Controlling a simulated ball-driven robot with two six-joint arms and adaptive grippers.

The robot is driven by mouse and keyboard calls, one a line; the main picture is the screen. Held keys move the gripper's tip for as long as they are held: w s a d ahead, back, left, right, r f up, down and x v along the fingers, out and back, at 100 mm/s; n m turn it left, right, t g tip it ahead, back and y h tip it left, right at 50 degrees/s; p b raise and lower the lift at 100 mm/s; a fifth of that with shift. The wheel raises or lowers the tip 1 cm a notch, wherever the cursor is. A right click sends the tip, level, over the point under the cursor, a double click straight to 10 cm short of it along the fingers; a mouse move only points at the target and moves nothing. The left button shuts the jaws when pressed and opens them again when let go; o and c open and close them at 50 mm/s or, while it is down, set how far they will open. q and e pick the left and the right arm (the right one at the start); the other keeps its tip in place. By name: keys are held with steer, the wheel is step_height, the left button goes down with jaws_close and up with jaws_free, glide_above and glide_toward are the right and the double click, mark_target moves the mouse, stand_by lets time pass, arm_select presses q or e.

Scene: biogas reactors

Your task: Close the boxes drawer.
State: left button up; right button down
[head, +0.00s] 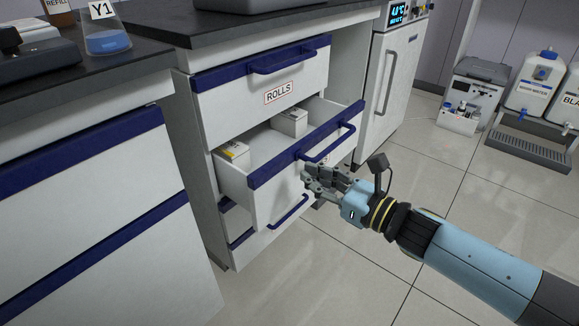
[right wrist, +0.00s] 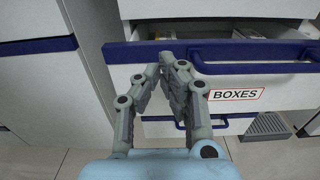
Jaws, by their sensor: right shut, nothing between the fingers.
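The boxes drawer (head: 262,194) is pulled out below the rolls drawer (head: 240,90) in the head view, with small cartons inside. Its front has a blue top band and a blue handle (right wrist: 255,68). Its BOXES label (right wrist: 236,94) shows in the right wrist view. My right gripper (head: 310,178) is shut and empty, at the drawer front beside the left end of the handle. It also shows in the right wrist view (right wrist: 170,65), its fingertips over the blue band; I cannot tell whether they touch it. My left gripper is not in view.
A lower drawer with a blue handle (head: 288,212) sits beneath. A white unit with a display (head: 392,85) stands to the right. A rack with bottles (head: 530,140) stands at the far right. The tiled floor in front is clear.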

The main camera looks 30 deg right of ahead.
mark_target(282, 161)
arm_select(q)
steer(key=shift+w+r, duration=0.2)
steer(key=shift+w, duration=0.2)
arm_select(e)
steer(key=shift+x, duration=2.8)
